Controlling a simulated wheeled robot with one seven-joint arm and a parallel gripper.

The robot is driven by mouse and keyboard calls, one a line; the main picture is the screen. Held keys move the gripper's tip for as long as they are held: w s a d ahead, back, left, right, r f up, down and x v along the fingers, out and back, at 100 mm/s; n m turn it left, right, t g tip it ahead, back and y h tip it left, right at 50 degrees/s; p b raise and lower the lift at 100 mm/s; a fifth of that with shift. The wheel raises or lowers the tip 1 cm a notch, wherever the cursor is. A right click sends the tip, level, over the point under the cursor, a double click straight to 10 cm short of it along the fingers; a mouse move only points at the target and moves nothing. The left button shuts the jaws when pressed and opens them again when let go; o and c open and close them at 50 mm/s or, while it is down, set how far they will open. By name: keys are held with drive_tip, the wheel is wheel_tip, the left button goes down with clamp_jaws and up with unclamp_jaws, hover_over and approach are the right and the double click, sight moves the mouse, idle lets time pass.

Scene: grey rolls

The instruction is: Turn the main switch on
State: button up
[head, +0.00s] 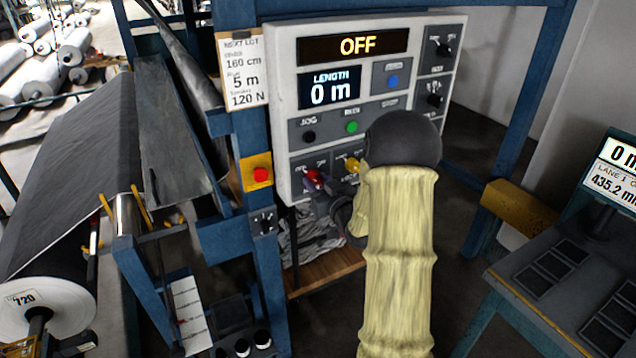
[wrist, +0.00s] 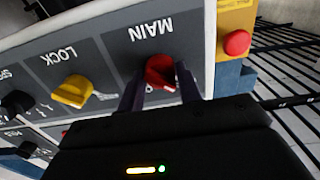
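The red main switch knob (wrist: 160,72) sits under the label MAIN, which reads upside down in the wrist view. It also shows at the lower left of the white control panel (head: 284,120) in the head view (head: 312,180). The panel's top display (head: 358,46) reads OFF. My gripper (wrist: 157,88) is at the knob, with one dark finger on each side. The fingers are apart, and narrow gaps seem to show beside the knob, so I see no firm grip. In the head view my arm hides most of the gripper.
A yellow lock knob (wrist: 73,91) is beside the main switch. A red button on a yellow box (head: 260,174) is just left of the panel. Blue frame posts (head: 520,110) flank the panel. A dark roll (head: 60,290) is at left, a console (head: 570,270) at right.

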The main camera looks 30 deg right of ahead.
drive_tip(key=shift+m, duration=0.4)
drive_tip(key=shift+c, duration=0.3)
drive_tip(key=m+b, duration=0.1)
drive_tip(key=m, duration=0.7)
drive_tip(key=m+p, duration=0.1)
drive_tip(key=m, duration=0.3)
drive_tip(key=shift+r+m, duration=0.1)
drive_tip(key=shift+m, duration=0.2)
drive_tip(key=m+p, duration=0.1)
drive_tip(key=m, duration=0.3)
drive_tip(key=shift+m+p, duration=0.3)
drive_tip(key=shift+p, duration=0.1)
drive_tip(key=o, duration=1)
drive_tip(key=shift+s, duration=0.1)
